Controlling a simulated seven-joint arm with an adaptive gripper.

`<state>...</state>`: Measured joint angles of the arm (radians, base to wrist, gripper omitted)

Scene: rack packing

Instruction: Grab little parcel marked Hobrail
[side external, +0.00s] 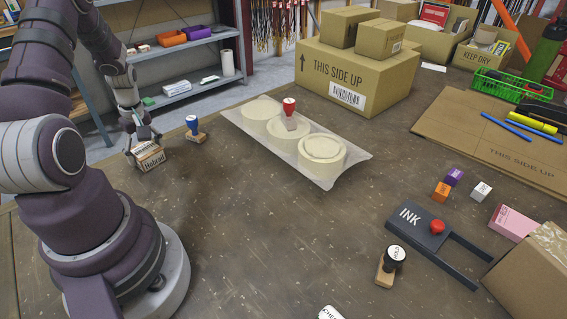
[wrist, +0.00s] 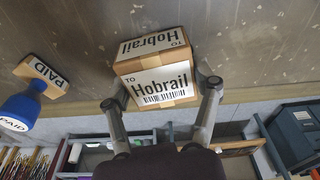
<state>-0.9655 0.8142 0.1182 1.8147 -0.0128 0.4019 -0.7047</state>
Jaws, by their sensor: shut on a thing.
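The little parcel marked Hobrail is a small brown box with white labels; it shows in the side external view (side external: 148,156) near the table's far left edge. In the wrist view the parcel (wrist: 152,70) sits between the two fingers, its Hobrail label and barcode facing the camera. My gripper (side external: 142,147) is shut on it, one finger on each side, as the wrist view also shows (wrist: 158,88). I cannot tell whether the parcel touches the table.
A blue-handled PAID stamp (side external: 195,130) stands close to the right of the parcel. An ink pad (side external: 425,222) and black-handled stamp (side external: 388,268) are at right.

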